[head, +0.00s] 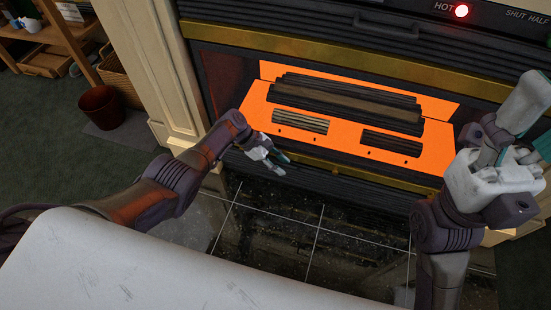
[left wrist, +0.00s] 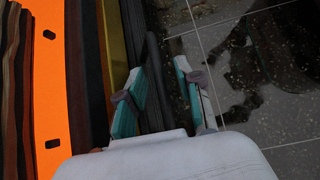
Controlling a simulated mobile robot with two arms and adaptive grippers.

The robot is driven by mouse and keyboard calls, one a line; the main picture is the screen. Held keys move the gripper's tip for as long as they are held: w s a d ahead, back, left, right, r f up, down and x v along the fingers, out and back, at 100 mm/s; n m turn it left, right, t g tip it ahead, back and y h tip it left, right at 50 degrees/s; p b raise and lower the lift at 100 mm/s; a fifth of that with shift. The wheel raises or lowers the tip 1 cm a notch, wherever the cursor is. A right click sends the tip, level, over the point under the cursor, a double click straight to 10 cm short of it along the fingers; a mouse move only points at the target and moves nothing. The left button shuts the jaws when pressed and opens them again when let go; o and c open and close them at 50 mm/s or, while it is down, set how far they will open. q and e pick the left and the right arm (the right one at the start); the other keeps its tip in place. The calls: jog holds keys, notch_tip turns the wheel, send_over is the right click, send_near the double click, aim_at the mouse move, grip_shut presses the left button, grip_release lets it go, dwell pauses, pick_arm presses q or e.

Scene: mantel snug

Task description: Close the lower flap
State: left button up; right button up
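The lower flap (head: 345,193) is a dark slatted panel under the lower brass bar (head: 385,182) of the fireplace. It seems to stand out from the front, though its exact angle is hard to tell. My left gripper (head: 275,158) is at the flap's left part. In the left wrist view its two teal-padded fingers (left wrist: 161,92) are apart, with the flap's dark rounded edge (left wrist: 153,62) running between them. I cannot tell whether either finger touches it. My right gripper (head: 510,150) is at the right, beside the fireplace front, its fingers partly hidden.
The orange firebox (head: 345,136) glows above the flap. A red lamp (head: 461,11) beside the word HOT is lit on the upper panel. Dark glossy tiles (head: 265,220) lie in front.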

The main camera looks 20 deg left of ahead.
pick_arm(q)
jog(key=v, duration=1.2)
